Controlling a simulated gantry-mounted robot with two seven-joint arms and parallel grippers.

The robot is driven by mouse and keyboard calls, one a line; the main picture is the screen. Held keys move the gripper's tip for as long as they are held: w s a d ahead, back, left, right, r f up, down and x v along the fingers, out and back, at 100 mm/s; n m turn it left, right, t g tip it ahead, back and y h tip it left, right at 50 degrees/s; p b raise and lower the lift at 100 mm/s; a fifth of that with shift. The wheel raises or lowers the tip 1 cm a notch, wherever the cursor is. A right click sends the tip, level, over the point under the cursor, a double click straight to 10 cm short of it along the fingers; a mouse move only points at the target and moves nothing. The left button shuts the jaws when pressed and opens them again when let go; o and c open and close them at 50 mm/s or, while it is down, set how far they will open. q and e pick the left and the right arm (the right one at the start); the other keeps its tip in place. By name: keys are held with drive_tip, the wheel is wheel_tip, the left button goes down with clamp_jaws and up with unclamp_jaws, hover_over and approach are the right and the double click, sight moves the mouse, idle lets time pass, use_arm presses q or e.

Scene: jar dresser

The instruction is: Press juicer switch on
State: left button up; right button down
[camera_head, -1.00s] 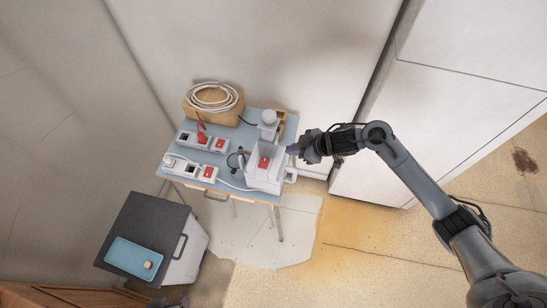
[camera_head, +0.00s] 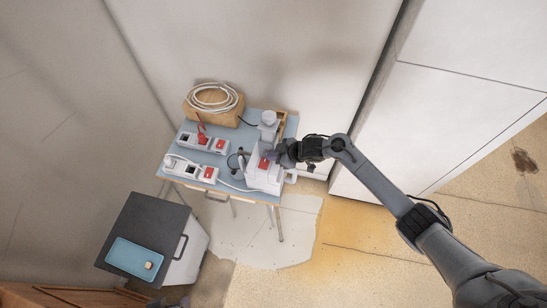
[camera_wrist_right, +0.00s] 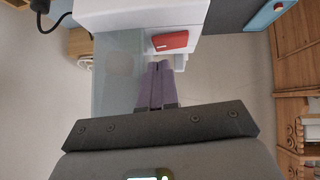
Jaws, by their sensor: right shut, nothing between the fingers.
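The white juicer (camera_head: 262,179) stands on the right part of the small blue-topped table. Its red switch (camera_head: 264,163) is on the housing's near face and also shows in the right wrist view (camera_wrist_right: 170,41). My right gripper (camera_head: 271,156) is at the juicer's upper right, close to the switch. In the right wrist view its purple fingers (camera_wrist_right: 155,84) are shut and empty, with their tips just below the switch, apart from it in the picture. Whether they touch the housing is unclear. A dark piece at the head view's bottom edge may be my left gripper (camera_head: 170,302), mostly cut off.
Two power strips with red switches (camera_head: 205,173) lie left of the juicer on the table (camera_head: 232,189). A coiled white cable (camera_head: 213,97) rests on a brown block behind. A dark cabinet with a blue tray (camera_head: 133,257) stands at the front left. Walls close in behind.

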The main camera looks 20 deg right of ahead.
drive_tip(key=shift+d+f, duration=0.1)
drive_tip(key=shift+f, duration=1)
drive_tip(key=shift+w+d+f, duration=0.1)
drive_tip(key=shift+d+f, duration=0.15)
drive_tip(key=shift+f, duration=0.3)
drive_tip(key=shift+a+r, duration=0.2)
